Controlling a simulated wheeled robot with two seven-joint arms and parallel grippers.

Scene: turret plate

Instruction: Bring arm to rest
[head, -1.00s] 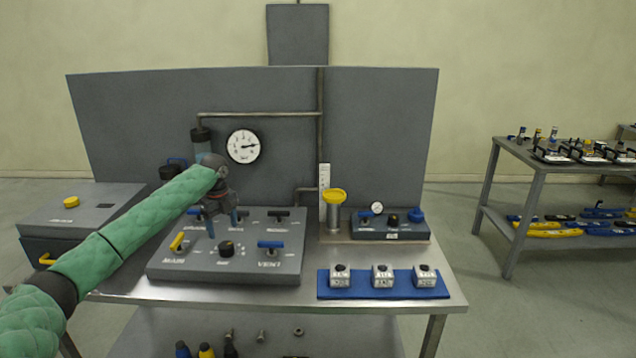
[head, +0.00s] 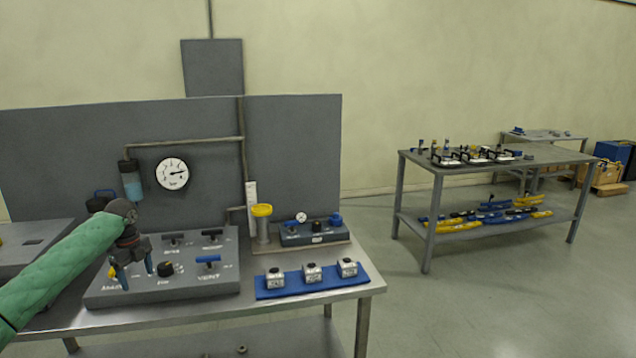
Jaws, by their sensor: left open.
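My left arm, in a green sleeve, reaches in from the left edge of the head view. Its gripper (head: 132,270) points down over the left part of the grey valve panel (head: 205,285). The jaws are open, with nothing seen between them. A yellow handle is partly hidden behind the gripper at the panel's left side. The black knob (head: 166,269) and the blue VENT handle (head: 208,260) are to the right of the gripper, apart from it. My right gripper is not in view.
The panel stands on a metal bench (head: 300,296) before a grey backboard (head: 293,150) with a round gauge (head: 172,174). A blue mat (head: 312,284) holds three small labelled blocks. A second table (head: 470,158) stands to the right, with open floor between.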

